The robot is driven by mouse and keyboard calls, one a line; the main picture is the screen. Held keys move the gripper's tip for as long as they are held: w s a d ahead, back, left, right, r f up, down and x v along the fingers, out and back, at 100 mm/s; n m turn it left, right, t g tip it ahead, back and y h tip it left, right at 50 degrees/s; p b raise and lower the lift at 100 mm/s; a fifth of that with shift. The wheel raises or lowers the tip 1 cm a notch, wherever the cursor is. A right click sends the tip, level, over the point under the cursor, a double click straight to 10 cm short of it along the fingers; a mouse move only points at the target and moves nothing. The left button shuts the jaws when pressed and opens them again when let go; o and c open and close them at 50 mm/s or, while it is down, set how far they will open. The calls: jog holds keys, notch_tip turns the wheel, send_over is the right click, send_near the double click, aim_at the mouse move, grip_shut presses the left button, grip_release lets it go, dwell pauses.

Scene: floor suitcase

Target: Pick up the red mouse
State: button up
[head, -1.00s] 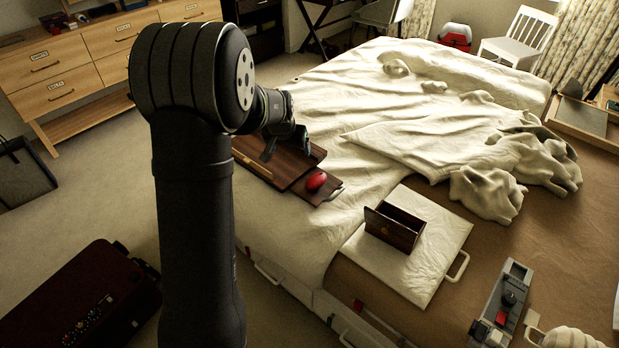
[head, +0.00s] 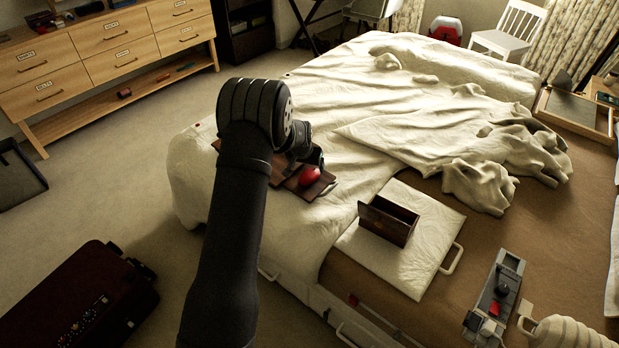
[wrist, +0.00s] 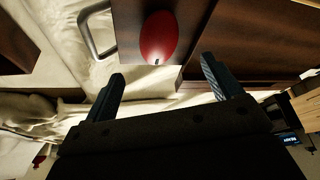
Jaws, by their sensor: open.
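The red mouse (head: 309,176) rests on a dark brown wooden board (head: 325,183) at the near left part of the bed. My gripper (head: 314,156) is close to the mouse, on its far side in the head view, partly hidden by my own arm. In the wrist view the red mouse (wrist: 158,38) lies just past the fingertips, roughly centred between them. My gripper (wrist: 163,68) is open there, with a wide gap and nothing between the fingers. I cannot tell the exact height of the fingers over the board.
A metal handle (wrist: 97,30) sticks out from the board's edge. An open wooden box (head: 388,220) stands on a white pad (head: 430,240) to the right. Rumpled white bedding (head: 390,90) lies behind. A dark red suitcase (head: 75,298) is on the floor at left.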

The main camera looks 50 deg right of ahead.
aim_at(309, 174)
jog(key=shift+s+x, duration=0.1)
jog(key=shift+x, duration=1.8)
jog(key=shift+s+x, duration=0.15)
jog(key=shift+x, duration=1.75)
jog(key=shift+a+f, duration=0.1)
jog(key=shift+a, duration=0.1)
jog(key=c, duration=1.1)
